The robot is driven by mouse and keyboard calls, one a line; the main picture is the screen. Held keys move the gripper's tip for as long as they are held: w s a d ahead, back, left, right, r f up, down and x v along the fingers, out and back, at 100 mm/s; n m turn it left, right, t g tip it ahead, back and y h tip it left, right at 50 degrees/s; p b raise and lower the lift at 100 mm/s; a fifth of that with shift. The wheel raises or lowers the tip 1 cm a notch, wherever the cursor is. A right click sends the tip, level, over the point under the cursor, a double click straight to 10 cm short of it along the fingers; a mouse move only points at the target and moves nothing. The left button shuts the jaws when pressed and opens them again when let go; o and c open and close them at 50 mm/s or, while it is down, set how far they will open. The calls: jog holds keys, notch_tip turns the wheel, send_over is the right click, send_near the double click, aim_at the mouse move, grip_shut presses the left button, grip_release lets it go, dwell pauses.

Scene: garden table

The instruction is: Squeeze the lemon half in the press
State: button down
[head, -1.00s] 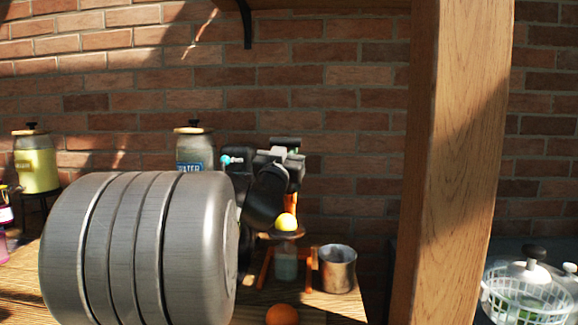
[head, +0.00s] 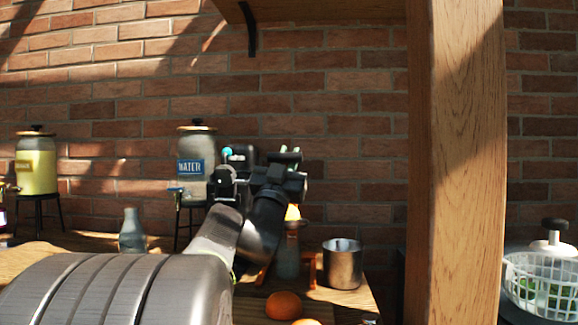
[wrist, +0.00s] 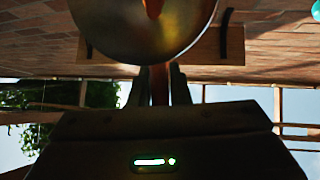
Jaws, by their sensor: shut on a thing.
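The press stands at the table's right part; its orange frame (head: 311,268) shows below my gripper. The yellow lemon half (head: 292,212) sits at the press's top, partly covered by my gripper. A clear glass (head: 287,262) stands inside the frame. My gripper (head: 288,192) is over the press. In the wrist view, the gripper's two dark fingers (wrist: 160,86) are shut on an orange-brown bar (wrist: 158,72), which looks like the press lever. A round metal part (wrist: 140,35) with a yellowish reflection fills the top of that view. The lemon's cut face is hidden.
A metal cup (head: 342,265) stands right of the press. An orange (head: 283,305) lies in front. The water dispenser (head: 196,170) and a grey bottle (head: 132,232) stand left. A wooden post (head: 455,170) rises right, with a white basket (head: 540,285) beyond it.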

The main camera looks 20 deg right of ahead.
notch_tip(320, 180, down, 6)
jog(key=s+a+b, duration=0.1)
jog(key=s+b, duration=0.1)
jog(key=b, duration=0.3)
jog(key=shift+s+f, duration=0.2)
jog(key=shift+s, duration=0.15)
jog(key=c, duration=1.8)
grip_release()
jog(key=o, duration=0.4)
jog(key=shift+s+a+r, duration=0.1)
jog(key=shift+s+r, duration=0.1)
jog(key=shift+s, duration=0.1)
jog(key=shift+w+f, duration=0.1)
